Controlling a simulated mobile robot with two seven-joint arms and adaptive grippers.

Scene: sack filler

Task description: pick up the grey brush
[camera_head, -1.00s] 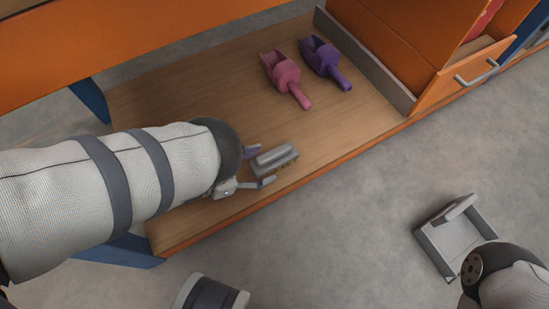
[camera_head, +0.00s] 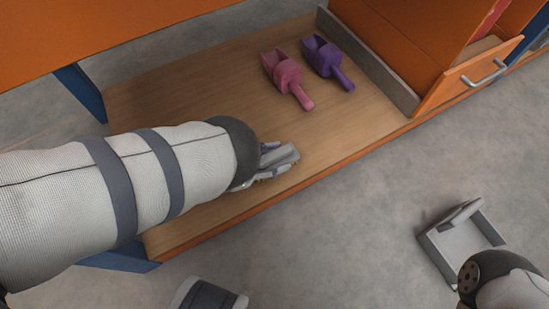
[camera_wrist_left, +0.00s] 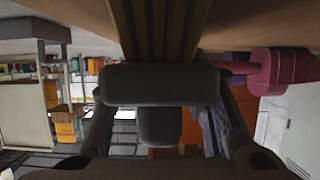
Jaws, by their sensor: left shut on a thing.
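The grey brush (camera_head: 285,155) is on or just over the wooden shelf, near its front edge; I cannot tell whether it touches the wood. My left gripper (camera_head: 268,166) is shut on it, and the wrist hides part of the gripper. In the left wrist view the brush's grey body (camera_wrist_left: 160,84) lies between the fingers, with tan bristles (camera_wrist_left: 160,25) above it in the picture. My right gripper is out of view; only part of the right arm shows at the bottom right.
A pink scoop (camera_head: 287,78) and a purple scoop (camera_head: 327,62) lie farther back on the wooden shelf (camera_head: 200,110). A grey ledge (camera_head: 365,60) and an orange drawer front (camera_head: 470,76) stand to the right. Bare wood separates brush and scoops.

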